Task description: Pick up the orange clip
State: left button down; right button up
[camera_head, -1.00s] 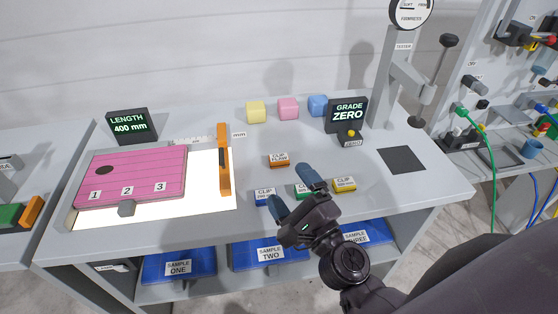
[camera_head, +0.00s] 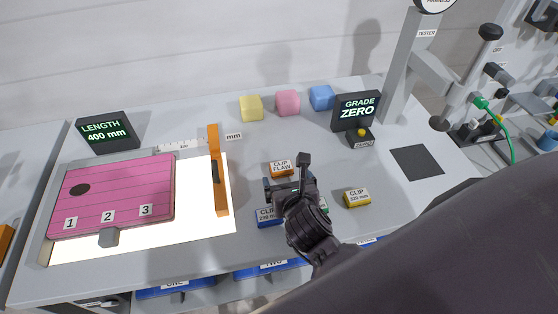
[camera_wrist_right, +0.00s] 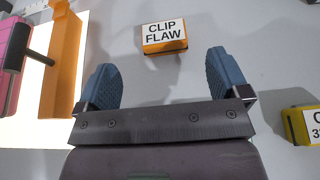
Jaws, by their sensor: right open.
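The orange clip (camera_head: 281,169), with a white label reading "CLIP FLAW", sits on the grey table near its middle. In the right wrist view the orange clip (camera_wrist_right: 164,38) lies ahead of the fingertips, roughly between their lines. My right gripper (camera_head: 285,184) is just on the near side of the clip in the head view. In the right wrist view its two blue fingers are wide apart with nothing between them (camera_wrist_right: 165,72). The clip is clear of both fingers in that view. My left gripper is not in view.
A blue clip (camera_head: 267,216) is left of my right gripper, and a yellow clip (camera_head: 357,197) is to its right. A green clip is mostly hidden behind my arm. An orange bar (camera_head: 218,180) stands left, beside the pink panel (camera_head: 120,195). Coloured cubes (camera_head: 288,103) are at the back.

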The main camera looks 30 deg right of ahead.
aim_at(281, 163)
jog(key=shift+x, duration=4.75)
jog(key=shift+d+r, duration=0.2)
jog(key=shift+c, duration=0.2)
jog(key=c, duration=1)
